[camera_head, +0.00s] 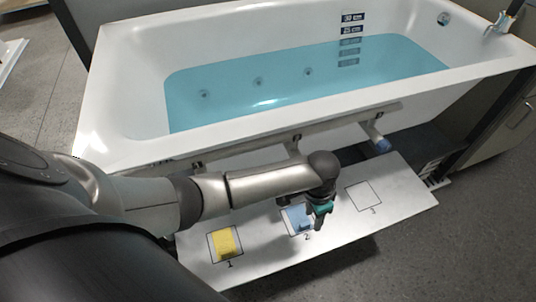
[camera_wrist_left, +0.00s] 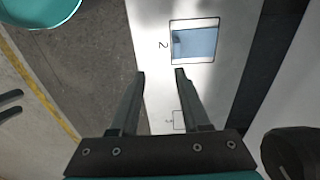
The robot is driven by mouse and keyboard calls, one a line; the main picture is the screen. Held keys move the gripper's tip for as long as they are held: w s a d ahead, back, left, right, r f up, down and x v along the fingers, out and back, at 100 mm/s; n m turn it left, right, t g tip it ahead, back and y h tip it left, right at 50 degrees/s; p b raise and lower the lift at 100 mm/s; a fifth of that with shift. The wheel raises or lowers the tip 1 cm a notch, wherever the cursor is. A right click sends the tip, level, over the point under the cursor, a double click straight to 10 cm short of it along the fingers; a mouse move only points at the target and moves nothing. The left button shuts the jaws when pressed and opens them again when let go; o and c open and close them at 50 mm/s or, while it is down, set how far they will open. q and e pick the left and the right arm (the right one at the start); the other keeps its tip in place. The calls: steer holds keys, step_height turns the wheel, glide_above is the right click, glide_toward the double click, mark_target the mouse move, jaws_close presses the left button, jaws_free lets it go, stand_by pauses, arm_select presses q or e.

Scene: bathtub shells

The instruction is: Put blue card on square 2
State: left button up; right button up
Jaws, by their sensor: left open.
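The blue card (camera_head: 298,217) lies flat on square 2 of the white board (camera_head: 330,230). In the left wrist view the blue card (camera_wrist_left: 195,44) sits inside the black outline beside the printed 2, with a narrow white strip showing along one side. My left gripper (camera_head: 319,213) is over the board, just right of the card, and hides part of its edge in the head view. Its fingers (camera_wrist_left: 160,72) are apart with nothing between them. Two dark prongs at the left wrist view's left edge may be my right gripper's fingers; too little shows to be sure.
A yellow card (camera_head: 225,243) lies on square 1. Square 3 (camera_head: 363,197) is empty. The white bathtub (camera_head: 120,110) with blue water stands behind the board, with a pale rail (camera_head: 270,138) along its near side. Grey floor is open at the front right.

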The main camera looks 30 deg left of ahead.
arm_select(q)
steer(key=s+d+f+n+t+h, duration=0.2)
steer(key=s+d, duration=0.1)
steer(key=s, duration=0.4)
steer(key=s+a+n+t+y, duration=0.1)
steer(key=s+a+n+y, duration=0.1)
steer(key=s+a, duration=0.5)
steer(key=a+n, duration=0.1)
steer(key=a, duration=0.1)
steer(key=shift+a+r, duration=0.3)
steer(key=shift+r, duration=0.05)
